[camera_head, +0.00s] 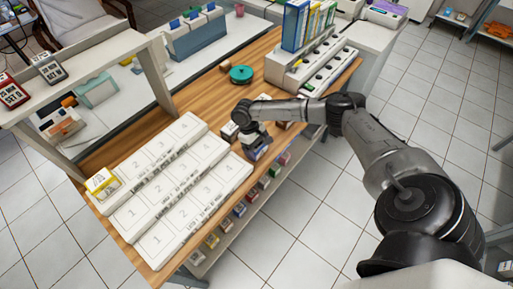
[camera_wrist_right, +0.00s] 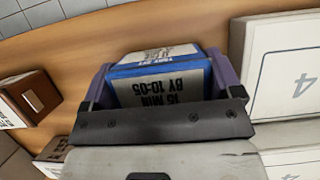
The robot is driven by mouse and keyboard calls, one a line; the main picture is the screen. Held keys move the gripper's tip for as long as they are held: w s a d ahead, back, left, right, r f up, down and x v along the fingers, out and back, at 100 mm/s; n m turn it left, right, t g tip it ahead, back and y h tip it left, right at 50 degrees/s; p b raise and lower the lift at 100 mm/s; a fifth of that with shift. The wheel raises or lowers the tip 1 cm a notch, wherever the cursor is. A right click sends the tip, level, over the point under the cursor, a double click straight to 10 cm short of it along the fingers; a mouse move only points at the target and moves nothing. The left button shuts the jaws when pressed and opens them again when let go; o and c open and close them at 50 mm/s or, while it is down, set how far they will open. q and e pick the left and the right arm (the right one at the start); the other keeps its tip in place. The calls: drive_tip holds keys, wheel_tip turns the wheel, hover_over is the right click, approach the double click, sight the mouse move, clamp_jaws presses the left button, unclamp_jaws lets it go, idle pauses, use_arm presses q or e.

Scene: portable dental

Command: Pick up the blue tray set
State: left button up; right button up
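The blue tray set (camera_wrist_right: 160,85) is a blue box with white labels; one label reads "16 MIN BY 10:05". In the right wrist view it sits between the two purple fingers of my right gripper (camera_wrist_right: 162,88). The fingers lie close along both its sides; whether they press on it I cannot tell. In the head view my right gripper (camera_head: 257,148) reaches down at the table's near right edge, and its fingers and wrist hide most of the box. Whether the box rests on the wood or hangs clear is not plain. My left gripper is not in view.
White numbered trays (camera_head: 195,175) lie left of my right gripper on the wooden table (camera_head: 200,92). Small brown boxes lie close by, one (camera_wrist_right: 30,97) beside the gripper. A green round object (camera_head: 241,74) and a white rack (camera_head: 311,62) stand farther back. A lower shelf (camera_head: 240,222) holds several boxes.

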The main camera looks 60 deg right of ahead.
drive_tip(key=c, duration=0.5)
drive_tip(key=shift+o, duration=0.2)
